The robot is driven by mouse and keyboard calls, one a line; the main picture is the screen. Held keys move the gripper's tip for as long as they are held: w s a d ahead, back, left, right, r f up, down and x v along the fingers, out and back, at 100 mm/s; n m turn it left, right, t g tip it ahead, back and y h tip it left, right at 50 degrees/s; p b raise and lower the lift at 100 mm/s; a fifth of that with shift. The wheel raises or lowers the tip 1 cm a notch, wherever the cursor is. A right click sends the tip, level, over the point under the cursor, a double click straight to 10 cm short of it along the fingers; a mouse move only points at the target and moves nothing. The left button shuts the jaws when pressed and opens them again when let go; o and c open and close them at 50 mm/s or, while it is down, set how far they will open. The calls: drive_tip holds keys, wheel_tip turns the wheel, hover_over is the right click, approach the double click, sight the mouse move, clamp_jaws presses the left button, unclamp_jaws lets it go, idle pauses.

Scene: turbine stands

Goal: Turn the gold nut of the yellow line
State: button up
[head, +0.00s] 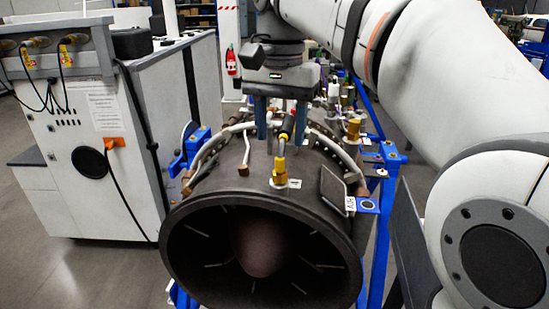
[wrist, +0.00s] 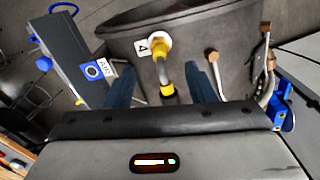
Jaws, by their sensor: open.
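The gold nut (head: 280,178) sits on top of the dark engine casing beside a small white number tag. It also shows in the wrist view (wrist: 160,47) near a tag marked 4. The line (head: 282,148) with a yellow sleeve rises from the nut and is dark higher up. My gripper (head: 281,138) is open and points down above the casing. Its two blue fingers stand apart on either side of the line, with their tips higher than the nut. In the wrist view the line runs between the fingers (wrist: 161,67), with a visible gap on each side.
A thin silver line with a brown nut (head: 243,170) stands left of the gold nut. A flat plate (head: 333,187) and a blue AIR tag (head: 367,205) lie to the right. Blue stand brackets flank the engine. A white cabinet (head: 95,140) stands at left.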

sight(278, 163)
wheel_tip(278, 163, down, 7)
drive_tip(key=shift+s+f, duration=0.1)
drive_tip(key=shift+f, duration=0.1)
idle(0.3)
drive_tip(key=c, duration=0.9)
drive_tip(key=shift+a, duration=0.2)
drive_tip(key=shift+c, duration=0.4)
drive_tip(key=shift+d, duration=0.2)
drive_tip(key=shift+r+n+p, duration=0.1)
drive_tip(key=shift+n+p, duration=0.55)
drive_tip(key=shift+n, duration=2.25)
